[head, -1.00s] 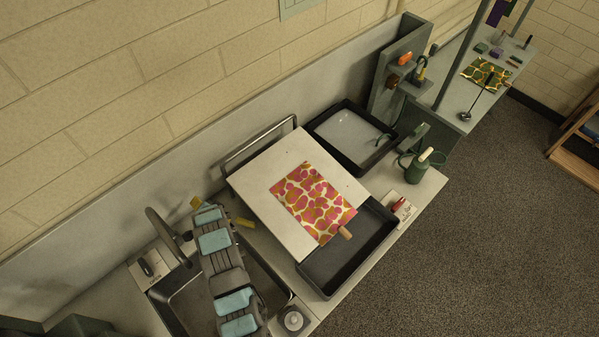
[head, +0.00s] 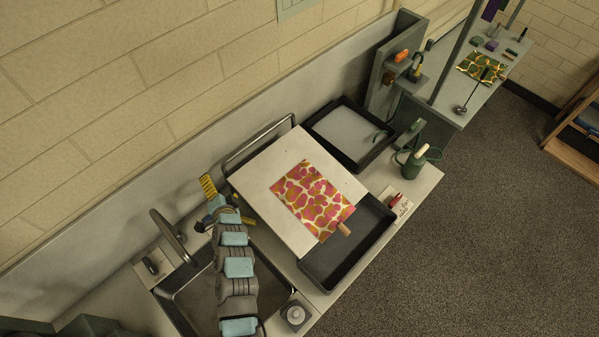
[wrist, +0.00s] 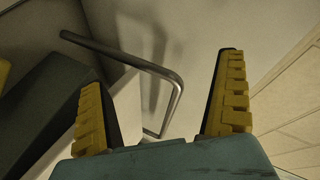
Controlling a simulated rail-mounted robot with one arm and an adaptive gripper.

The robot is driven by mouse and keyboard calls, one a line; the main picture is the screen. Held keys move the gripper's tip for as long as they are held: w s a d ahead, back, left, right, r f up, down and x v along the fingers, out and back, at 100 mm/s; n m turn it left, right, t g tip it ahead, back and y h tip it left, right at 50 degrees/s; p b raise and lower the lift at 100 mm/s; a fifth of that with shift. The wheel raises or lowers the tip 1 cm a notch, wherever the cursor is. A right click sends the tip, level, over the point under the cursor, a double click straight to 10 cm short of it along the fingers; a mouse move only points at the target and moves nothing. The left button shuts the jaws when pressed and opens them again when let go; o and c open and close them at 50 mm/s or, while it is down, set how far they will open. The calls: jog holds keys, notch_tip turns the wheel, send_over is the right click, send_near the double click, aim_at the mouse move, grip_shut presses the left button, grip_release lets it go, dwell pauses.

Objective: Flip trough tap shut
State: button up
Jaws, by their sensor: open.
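A dark curved spout (head: 172,238) arches over the black-rimmed trough (head: 180,300) at the lower left in the head view. A small black-and-metal fitting (head: 151,265) sits on a pale plate at its foot; I cannot tell which way any lever points. My gripper (head: 215,196) is above the back of the trough, up and right of the spout, close to the back wall. In the wrist view my gripper (wrist: 160,85) is open, its yellow ridged fingers wide apart. A bent metal tube (wrist: 150,66) shows beyond and between them, with no visible grip on it.
A metal rail (head: 258,142) stands behind a white board (head: 262,182) carrying a pink-and-yellow patterned sheet (head: 312,198). Dark trays (head: 335,270) lie beside it. A round grey knob (head: 294,314) is at the trough's front right. A green can (head: 413,163) stands farther right.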

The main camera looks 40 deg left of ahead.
jog(key=w+d+r+m+t+h, duration=0.1)
jog(key=w+d+r+t+h, duration=0.1)
jog(key=w+d+r+t, duration=0.2)
jog(key=w+d+r+m+t+h, duration=0.2)
jog(key=w+d+r+t, duration=0.3)
jog(key=w+d, duration=0.5)
jog(key=d+t, duration=0.1)
jog(key=d, duration=0.7)
jog(key=shift+w+r, duration=0.15)
jog(key=shift+w, duration=0.15)
